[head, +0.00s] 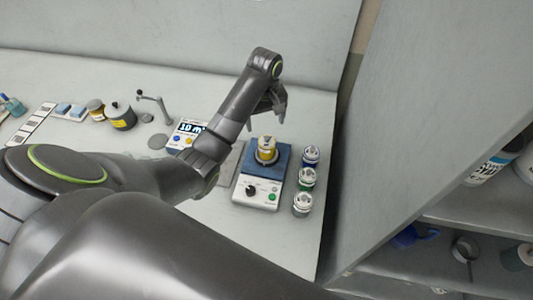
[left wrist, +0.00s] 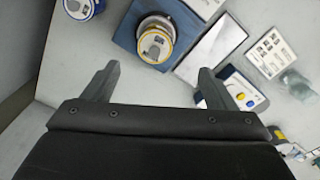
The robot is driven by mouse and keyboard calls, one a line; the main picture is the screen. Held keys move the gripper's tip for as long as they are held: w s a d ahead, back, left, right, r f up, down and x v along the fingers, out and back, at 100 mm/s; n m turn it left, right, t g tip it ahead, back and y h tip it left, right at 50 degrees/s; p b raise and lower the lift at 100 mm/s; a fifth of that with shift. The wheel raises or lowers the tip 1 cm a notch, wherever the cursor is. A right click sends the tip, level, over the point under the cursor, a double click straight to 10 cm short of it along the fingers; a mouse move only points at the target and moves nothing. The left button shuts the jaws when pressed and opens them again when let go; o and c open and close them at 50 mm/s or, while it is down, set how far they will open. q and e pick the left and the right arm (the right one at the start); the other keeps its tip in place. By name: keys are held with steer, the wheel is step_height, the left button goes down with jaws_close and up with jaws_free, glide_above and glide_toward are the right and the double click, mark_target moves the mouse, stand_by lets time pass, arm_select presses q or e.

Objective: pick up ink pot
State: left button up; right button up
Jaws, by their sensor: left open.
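A yellow-banded pot with a pale lid (head: 266,144), which looks like an ink pot, stands upright on a blue-topped device (head: 283,158). Blue (head: 310,156), green (head: 306,179) and white (head: 302,204) pots stand in a row just right of the device. My left gripper (head: 267,112) is open and empty above and behind the yellow pot, apart from it. In the left wrist view, the yellow pot (left wrist: 156,42) lies beyond the open fingers (left wrist: 158,70), and the blue pot (left wrist: 80,7) is at the top left. My right gripper is not in view.
A display unit (head: 187,134) and a thin grey plate (head: 230,163) lie left of the device. Jars (head: 121,116) and a small stand (head: 155,105) are further left. A tall grey panel (head: 405,110) rises right of the pots, beside shelves (head: 470,211).

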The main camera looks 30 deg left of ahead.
mark_target(267, 138)
arm_select(q)
steer(key=f+b, duration=0.1)
steer(key=f, duration=0.1)
steer(key=w+f+b, duration=0.1)
steer(key=f, duration=0.2)
steer(key=shift+w+f, duration=0.1)
steer(key=shift+f, duration=0.1)
step_height(267, 138, down, 2)
steer(key=shift+f+p, duration=0.1)
steer(key=shift+p, duration=0.4)
step_height(267, 138, down, 2)
steer(key=shift+f+p, duration=0.25)
steer(key=shift+p, duration=0.15)
steer(key=f, duration=0.3)
steer(key=shift+s+d+p, duration=0.15)
steer(key=shift+s+p, duration=0.05)
steer(key=shift+p, duration=0.2)
steer(key=shift+f, duration=0.6)
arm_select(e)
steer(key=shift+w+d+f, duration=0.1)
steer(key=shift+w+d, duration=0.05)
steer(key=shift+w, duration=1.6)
arm_select(q)
steer(key=shift+c, duration=0.5)
